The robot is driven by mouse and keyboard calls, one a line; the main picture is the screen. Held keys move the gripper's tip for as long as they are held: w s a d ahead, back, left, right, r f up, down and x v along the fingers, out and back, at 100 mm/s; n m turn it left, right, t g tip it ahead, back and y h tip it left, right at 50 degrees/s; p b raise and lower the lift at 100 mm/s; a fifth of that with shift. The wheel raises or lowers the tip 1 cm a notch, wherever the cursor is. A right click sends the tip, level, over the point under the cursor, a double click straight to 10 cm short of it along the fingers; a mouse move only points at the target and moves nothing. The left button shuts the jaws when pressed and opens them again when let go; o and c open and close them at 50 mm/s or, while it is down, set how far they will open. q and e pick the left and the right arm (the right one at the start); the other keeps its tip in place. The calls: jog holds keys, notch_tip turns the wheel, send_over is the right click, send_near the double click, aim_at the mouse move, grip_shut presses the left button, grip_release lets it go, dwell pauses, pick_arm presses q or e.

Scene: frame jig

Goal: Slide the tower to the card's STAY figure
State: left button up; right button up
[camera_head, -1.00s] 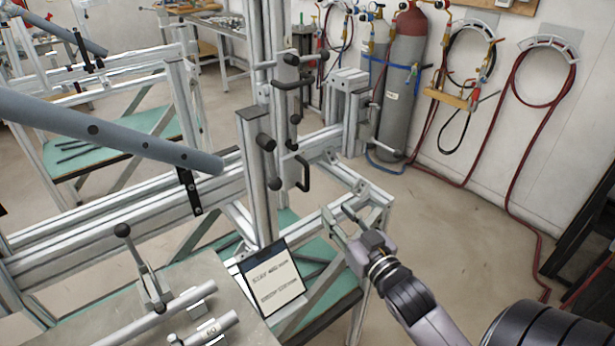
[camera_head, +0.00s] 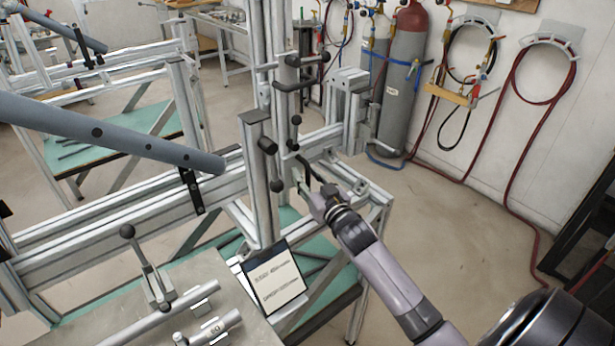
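The tower (camera_head: 258,190) is an upright aluminium post on the long horizontal rail (camera_head: 130,212), with black knobs and handles on its right side. The card (camera_head: 272,281) is a white sheet in a dark frame, tilted below the tower; its printed lines are too small to read surely. My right gripper (camera_head: 308,188) is at the right side of the tower, by the dark pull handle, which it partly hides. I cannot tell whether its fingers touch or enclose the handle. My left gripper is out of view.
A blue-grey tube (camera_head: 100,132) crosses above the rail from the left. A steel plate (camera_head: 190,290) with a toggle clamp and short tubes lies in front. Gas cylinders (camera_head: 403,75) and hoses stand by the wall.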

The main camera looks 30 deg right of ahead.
grip_shut()
dwell(0.3)
dwell(0.6)
